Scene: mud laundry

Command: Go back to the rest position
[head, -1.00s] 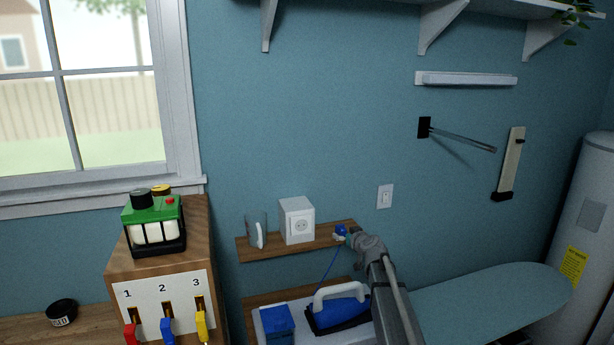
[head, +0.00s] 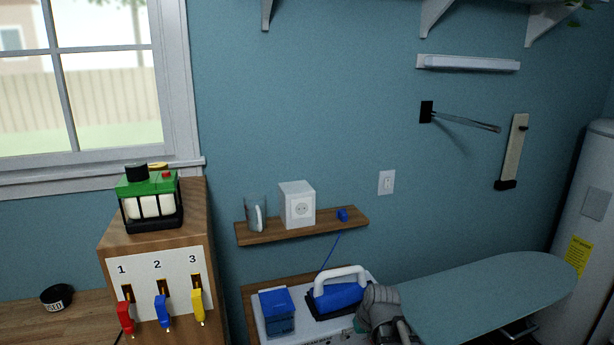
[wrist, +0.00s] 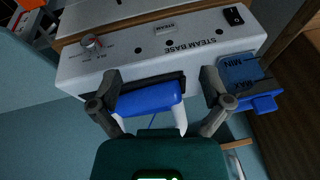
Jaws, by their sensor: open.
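My gripper (head: 378,305) is low at the bottom of the head view, beside the right end of the blue iron (head: 338,295). The iron has a white handle and sits on the white steam base (head: 262,325). In the wrist view, my open gripper (wrist: 160,76) has its fingers apart and holds nothing. The blue iron (wrist: 150,98) shows in the gap between them, with the steam base (wrist: 150,52) beyond. The blue plug (head: 342,215) rests on the small wall shelf (head: 290,235) beside the white socket box (head: 298,205), apart from my gripper.
A blue water tank (head: 277,312) stands left of the iron. The ironing board (head: 490,300) is close on the right. A wooden box (head: 158,265) with coloured levers stands left.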

